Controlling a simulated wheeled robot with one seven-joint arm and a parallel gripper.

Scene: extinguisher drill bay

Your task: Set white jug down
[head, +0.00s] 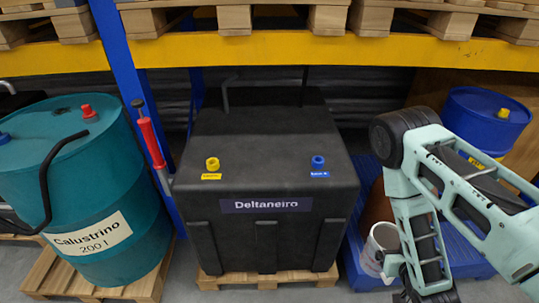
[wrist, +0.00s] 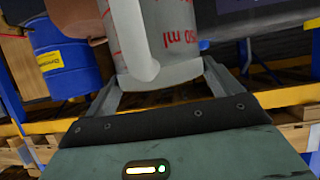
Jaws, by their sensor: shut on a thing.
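The white jug (head: 381,245) is in the head view at the lower right, beside the right edge of the black Deltaneiro tank (head: 265,235). My gripper (head: 392,268) is at the jug's right side, partly hidden by my arm. In the wrist view the jug (wrist: 175,72) is close up, with red measuring marks and a white handle, between the two fingers of my gripper (wrist: 165,85). The gripper is shut on the jug. The jug's base and what lies directly under it cannot be made out.
A blue pallet (head: 365,275) lies below the jug, with a blue drum (head: 480,115) behind. A teal Calustrino drum (head: 75,200) stands at left on a wooden pallet (head: 110,290). A yellow rack beam (head: 300,48) crosses above. Grey floor shows in front.

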